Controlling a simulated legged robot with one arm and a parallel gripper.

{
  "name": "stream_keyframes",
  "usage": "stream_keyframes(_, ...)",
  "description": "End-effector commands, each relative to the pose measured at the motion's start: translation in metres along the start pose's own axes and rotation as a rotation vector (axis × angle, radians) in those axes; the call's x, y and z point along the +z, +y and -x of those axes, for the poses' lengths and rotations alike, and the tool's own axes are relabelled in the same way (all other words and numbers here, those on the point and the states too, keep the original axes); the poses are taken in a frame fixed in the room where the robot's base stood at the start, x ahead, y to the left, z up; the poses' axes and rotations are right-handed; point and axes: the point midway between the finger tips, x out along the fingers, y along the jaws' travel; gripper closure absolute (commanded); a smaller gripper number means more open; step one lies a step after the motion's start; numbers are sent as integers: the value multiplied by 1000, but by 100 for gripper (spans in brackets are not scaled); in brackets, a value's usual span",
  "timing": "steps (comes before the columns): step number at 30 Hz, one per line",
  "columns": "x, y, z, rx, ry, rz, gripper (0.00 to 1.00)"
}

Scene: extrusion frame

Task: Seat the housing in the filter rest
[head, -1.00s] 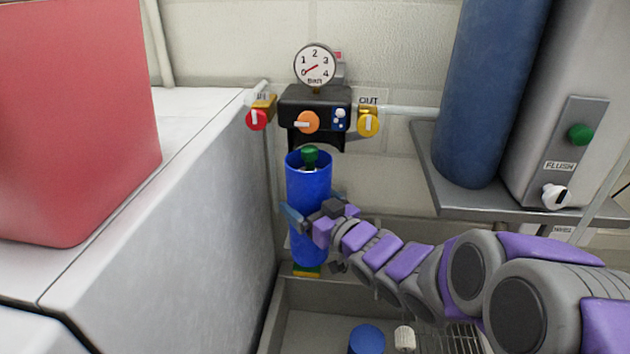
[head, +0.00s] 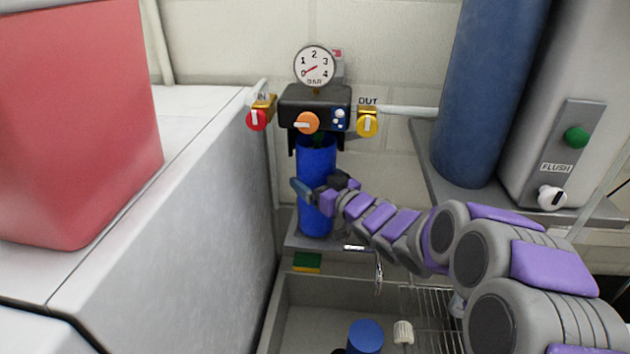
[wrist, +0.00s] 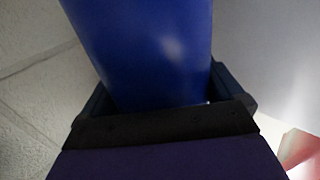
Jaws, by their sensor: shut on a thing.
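The housing (head: 316,214) is a tall blue cylinder, upright in the head view. Its top is just below the black filter head (head: 315,99), with something dark green at its mouth, partly hidden. I cannot tell whether the top touches the head. My gripper (head: 319,190) is shut around the housing's middle. In the wrist view, the housing (wrist: 150,45) stands between the jaws of my gripper (wrist: 165,100). A grey ledge (head: 296,241) lies under the housing; I cannot tell whether the base touches it. Nothing clearly marks the filter rest.
The head has a red valve (head: 257,121), an orange knob (head: 307,123), a yellow valve (head: 367,124) and a gauge (head: 314,65). A green-yellow sponge (head: 307,262) and a tap (head: 378,268) are below. A large blue cylinder (head: 487,100) stands right; a grey cabinet (head: 190,210) stands left.

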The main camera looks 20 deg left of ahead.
Motion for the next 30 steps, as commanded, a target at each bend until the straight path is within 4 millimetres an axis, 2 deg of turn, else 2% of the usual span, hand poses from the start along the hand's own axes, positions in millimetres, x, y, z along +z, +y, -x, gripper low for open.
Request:
stream_keyframes(3,8,-2,1,-2,0,-3,61)
stream_keyframes(14,11,-1,1,-1,0,-1,61)
stream_keyframes(15,11,-1,1,-1,-1,-2,2)
stream_keyframes(25,9,0,2,0,-1,-2,0)
stream_keyframes(30,10,1,23,3,-3,-2,0)
